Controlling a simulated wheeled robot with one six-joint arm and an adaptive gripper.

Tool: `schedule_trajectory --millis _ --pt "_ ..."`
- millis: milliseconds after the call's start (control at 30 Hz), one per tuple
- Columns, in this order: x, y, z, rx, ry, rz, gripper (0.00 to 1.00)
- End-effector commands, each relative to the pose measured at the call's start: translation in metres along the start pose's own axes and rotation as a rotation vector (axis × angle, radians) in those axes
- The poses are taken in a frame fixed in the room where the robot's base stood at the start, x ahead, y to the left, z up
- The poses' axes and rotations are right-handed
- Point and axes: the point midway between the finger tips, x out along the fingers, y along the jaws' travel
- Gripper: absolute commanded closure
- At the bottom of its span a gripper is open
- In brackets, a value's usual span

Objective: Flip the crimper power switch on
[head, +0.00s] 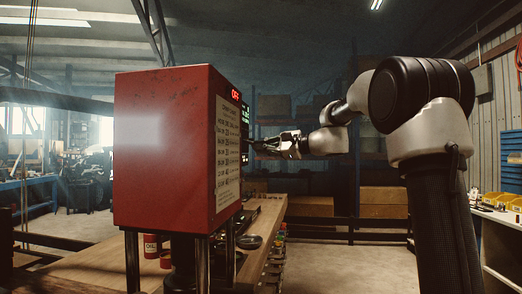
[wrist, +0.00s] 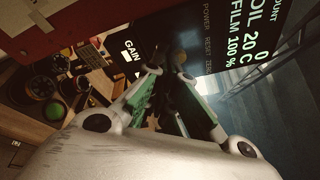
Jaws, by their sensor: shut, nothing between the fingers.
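A wooden bench (head: 100,265) runs under the crimper, with red cans (head: 151,246) on it. Open floor (head: 345,265) lies to the right of the bench.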

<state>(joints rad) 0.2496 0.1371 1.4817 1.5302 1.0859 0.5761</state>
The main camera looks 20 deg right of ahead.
Motion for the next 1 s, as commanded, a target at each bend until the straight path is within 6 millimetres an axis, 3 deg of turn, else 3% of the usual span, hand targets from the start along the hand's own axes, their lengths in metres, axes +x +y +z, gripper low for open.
schedule_trajectory --millis 733,1000 --pt "-0.004 -0.021 0.014 -0.110 0.215 0.307 1.00" --pt "-0.005 -0.021 0.013 -0.109 0.220 0.310 1.00"
